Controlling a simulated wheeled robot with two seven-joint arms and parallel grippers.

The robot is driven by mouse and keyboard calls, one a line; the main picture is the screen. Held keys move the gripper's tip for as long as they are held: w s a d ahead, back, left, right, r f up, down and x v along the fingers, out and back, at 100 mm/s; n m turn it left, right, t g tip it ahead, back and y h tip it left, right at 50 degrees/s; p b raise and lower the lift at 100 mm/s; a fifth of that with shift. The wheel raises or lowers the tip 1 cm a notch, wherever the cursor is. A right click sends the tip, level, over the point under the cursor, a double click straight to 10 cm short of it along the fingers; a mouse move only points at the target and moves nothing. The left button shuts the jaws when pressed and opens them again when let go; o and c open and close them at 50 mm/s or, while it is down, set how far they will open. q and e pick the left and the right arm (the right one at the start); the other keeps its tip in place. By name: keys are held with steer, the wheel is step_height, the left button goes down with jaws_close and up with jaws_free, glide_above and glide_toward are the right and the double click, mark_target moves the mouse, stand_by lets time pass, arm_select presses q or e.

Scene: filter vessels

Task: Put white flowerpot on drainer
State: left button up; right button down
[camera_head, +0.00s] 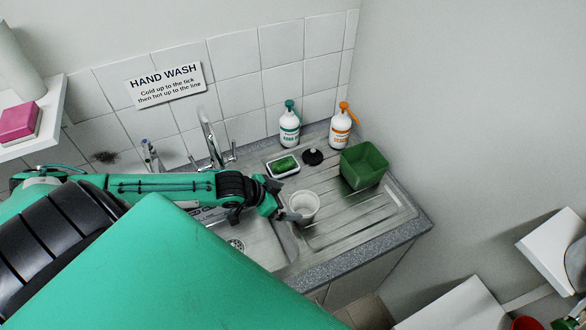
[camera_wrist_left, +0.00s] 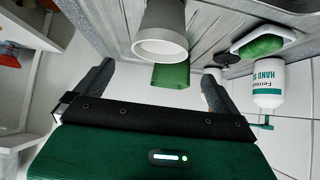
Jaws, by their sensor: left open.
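The white flowerpot (camera_head: 304,204) stands upright at the left end of the metal drainer (camera_head: 375,220), by the sink edge. It also shows, inverted by the camera's tilt, at the top of the left wrist view (camera_wrist_left: 162,32). My left gripper (camera_head: 284,212) is open, close to the pot's left side in the head view. In the left wrist view, its fingers (camera_wrist_left: 155,75) are spread and the pot is ahead of their tips. I cannot tell whether a finger touches the pot.
A green tub (camera_head: 363,166), a soap dish with green sponge (camera_head: 284,166), a black plug (camera_head: 313,157), and green-topped (camera_head: 289,128) and orange-topped (camera_head: 341,128) bottles stand behind. The tap (camera_head: 211,140) is near my left arm. The drainer's front right is clear.

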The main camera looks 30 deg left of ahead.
arm_select(q)
steer(key=shift+v, duration=0.9)
steer(key=shift+d, duration=0.1)
